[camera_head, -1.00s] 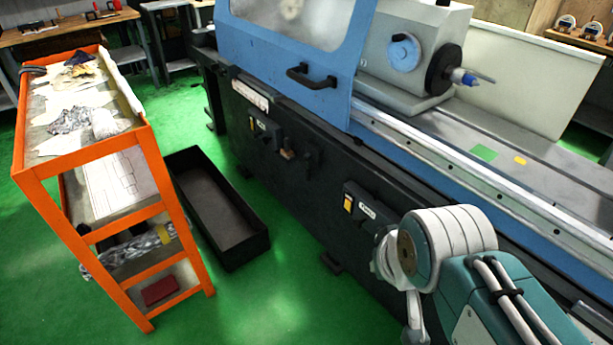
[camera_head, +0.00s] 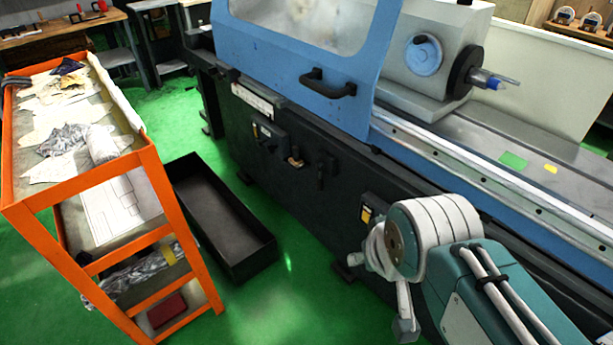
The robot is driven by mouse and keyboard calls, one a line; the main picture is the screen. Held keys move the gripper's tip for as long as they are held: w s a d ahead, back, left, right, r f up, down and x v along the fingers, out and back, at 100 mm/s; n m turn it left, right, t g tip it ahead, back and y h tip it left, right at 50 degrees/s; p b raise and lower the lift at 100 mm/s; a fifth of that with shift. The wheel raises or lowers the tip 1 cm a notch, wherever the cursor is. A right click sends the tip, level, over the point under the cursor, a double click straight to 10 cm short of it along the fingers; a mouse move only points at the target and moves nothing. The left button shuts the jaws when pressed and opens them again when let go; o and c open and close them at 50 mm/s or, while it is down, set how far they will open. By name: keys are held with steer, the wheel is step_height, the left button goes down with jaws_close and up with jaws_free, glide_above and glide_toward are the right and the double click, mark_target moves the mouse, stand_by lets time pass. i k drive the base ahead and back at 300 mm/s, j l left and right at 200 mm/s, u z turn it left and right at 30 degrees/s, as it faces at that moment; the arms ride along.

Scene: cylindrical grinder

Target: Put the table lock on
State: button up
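The grinder's dark front (camera_head: 300,190) runs diagonally across the middle. It carries a small tan-handled control (camera_head: 295,158), a dark lever-like part (camera_head: 322,170) and two labelled plates, one (camera_head: 266,133) to the left and one (camera_head: 367,212) partly behind my arm. I cannot tell which of these parts is the table lock, nor its position. My arm reaches in from the lower right. A pale grey part at its end hangs low in front of the machine, seemingly apart from these controls. My gripper's fingers cannot be made out.
An orange shelf cart (camera_head: 150,160) with cloths stands at left. A black open tray (camera_head: 272,245) lies on the green floor (camera_head: 290,310) between cart and machine. The blue guard door (camera_head: 375,75) has a black handle (camera_head: 328,84). Floor is free at the lower middle.

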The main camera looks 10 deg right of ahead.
mark_target(320, 178)
steer(key=i+j+z, duration=0.25)
steer(key=j, duration=0.35)
steer(key=i+j+z, duration=0.3)
steer(key=j, duration=0.4)
steer(key=i+z, duration=0.1)
steer(key=z, duration=1.2)
